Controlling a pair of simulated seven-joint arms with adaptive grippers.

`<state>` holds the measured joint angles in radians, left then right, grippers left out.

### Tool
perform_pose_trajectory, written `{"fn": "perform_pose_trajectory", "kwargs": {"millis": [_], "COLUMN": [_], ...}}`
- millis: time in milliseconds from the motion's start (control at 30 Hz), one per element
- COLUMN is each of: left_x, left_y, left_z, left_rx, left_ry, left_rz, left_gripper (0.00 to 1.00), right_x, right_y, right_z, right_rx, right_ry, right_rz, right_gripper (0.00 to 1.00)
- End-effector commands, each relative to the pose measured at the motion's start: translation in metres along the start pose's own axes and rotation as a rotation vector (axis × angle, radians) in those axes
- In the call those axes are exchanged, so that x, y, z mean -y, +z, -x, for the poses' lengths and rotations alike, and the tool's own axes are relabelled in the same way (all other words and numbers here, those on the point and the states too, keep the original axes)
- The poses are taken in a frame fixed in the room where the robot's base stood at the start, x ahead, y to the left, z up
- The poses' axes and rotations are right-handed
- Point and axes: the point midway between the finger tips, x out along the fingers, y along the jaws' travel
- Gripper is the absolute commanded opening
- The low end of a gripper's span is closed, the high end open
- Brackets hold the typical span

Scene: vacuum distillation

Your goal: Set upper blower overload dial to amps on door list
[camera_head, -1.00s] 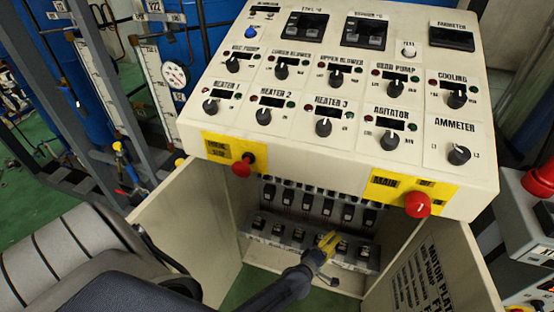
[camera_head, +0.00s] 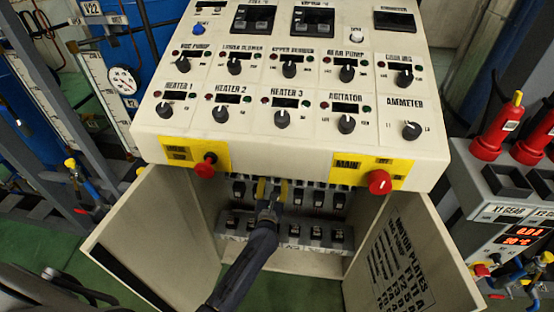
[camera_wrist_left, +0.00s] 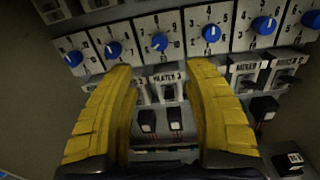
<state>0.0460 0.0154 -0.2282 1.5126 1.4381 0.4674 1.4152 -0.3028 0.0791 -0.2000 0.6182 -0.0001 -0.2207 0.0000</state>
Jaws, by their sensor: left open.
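My left gripper (camera_head: 271,186) has yellow fingers and reaches into the open cabinet (camera_head: 207,198) below the panel, over the upper row of devices. In the left wrist view the gripper (camera_wrist_left: 158,82) is open, with nothing between its fingers. Blue overload dials, including one ahead between the fingers (camera_wrist_left: 159,42) and one by the right finger (camera_wrist_left: 211,33), stand in a row beyond it. I cannot tell which is the upper blower dial; a "HEATER 3" label (camera_wrist_left: 167,77) shows between the fingers. The door list, headed "MOTOR PLATES" (camera_head: 410,238), is on the right door; its small lines are too blurred to read.
Above the cabinet is the sloping panel with black knobs, including the upper blower knob (camera_head: 289,68). A red knob (camera_head: 205,166) and a red main knob (camera_head: 379,182) jut from its front edge. Open doors (camera_head: 150,235) flank the cabinet. Black switches (camera_wrist_left: 176,121) sit below the dials.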

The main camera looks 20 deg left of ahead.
Motion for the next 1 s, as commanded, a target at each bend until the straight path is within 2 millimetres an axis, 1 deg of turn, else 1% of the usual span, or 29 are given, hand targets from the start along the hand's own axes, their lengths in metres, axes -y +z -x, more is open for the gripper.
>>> {"fn": "perform_pose_trajectory", "kwargs": {"millis": [33, 300, 600, 800, 1000], "left_x": [0.0, 0.0, 0.0, 0.0, 0.0], "left_y": [0.001, 0.001, 0.001, -0.001, -0.001], "left_z": [-0.011, -0.059, -0.104, -0.123, -0.132], "left_rx": [0.001, 0.001, 0.0, -0.002, -0.001], "left_ry": [0.001, 0.0, 0.0, -0.001, -0.001], "left_rz": [-0.001, -0.004, -0.005, -0.004, -0.004], "left_gripper": [0.51, 0.51, 0.51, 0.51, 0.51], "right_x": [0.0, -0.001, -0.001, -0.001, -0.001], "right_y": [-0.001, -0.004, -0.004, -0.004, -0.004], "right_z": [0.0, 0.0, 0.0, 0.0, 0.0], "right_rx": [-0.001, -0.005, -0.006, -0.006, -0.006], "right_ry": [0.0, 0.001, 0.001, 0.001, 0.001], "right_rz": [0.0, 0.0, 0.0, 0.0, 0.0], "right_gripper": [1.0, 1.0, 1.0, 1.0, 1.0]}}
